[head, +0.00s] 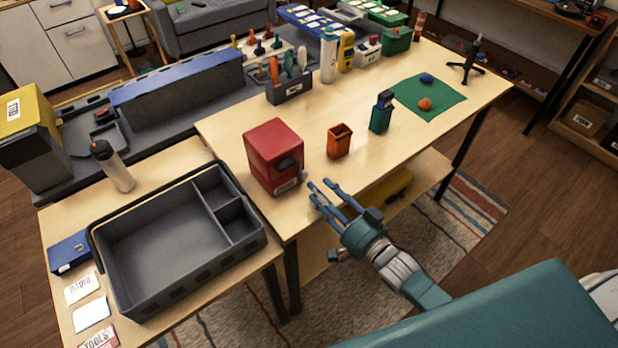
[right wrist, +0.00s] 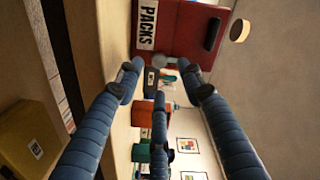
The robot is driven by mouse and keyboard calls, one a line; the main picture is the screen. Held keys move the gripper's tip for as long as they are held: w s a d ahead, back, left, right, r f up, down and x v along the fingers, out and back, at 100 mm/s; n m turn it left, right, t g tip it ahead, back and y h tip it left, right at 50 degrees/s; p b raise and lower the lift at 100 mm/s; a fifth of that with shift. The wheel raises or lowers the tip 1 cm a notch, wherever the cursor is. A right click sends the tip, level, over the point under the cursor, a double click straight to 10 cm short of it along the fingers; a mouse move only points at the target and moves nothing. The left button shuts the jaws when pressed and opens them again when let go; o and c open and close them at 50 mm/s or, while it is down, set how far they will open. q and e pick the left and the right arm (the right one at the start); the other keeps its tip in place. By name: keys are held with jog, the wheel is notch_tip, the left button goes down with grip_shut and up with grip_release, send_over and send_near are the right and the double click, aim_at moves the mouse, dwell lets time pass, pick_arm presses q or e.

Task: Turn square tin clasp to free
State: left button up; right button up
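A red square tin (head: 268,160) stands upright near the front edge of the table. A dark clasp (head: 289,164) sits on its side facing my right arm. In the right wrist view the tin (right wrist: 178,28) shows a white PACKS label, and the clasp (right wrist: 212,35) is a dark bar beside it. My right gripper (head: 325,190) is in front of the tin at the table edge, fingers spread and pointing at it. Its fingers (right wrist: 160,85) are open and empty, apart from the clasp. My left gripper is not in view.
An orange cup (head: 339,143) and a teal container (head: 381,115) stand right of the tin. A grey divided tray (head: 160,250) lies on the lower-left table. A tool holder (head: 289,88) stands behind the tin. The table between the tin and green mat (head: 445,104) is partly clear.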

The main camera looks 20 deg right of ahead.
aim_at(305, 177)
jog(key=x, duration=0.5)
jog(key=shift+w+p, duration=0.1)
jog(key=shift+p, duration=0.2)
grip_shut()
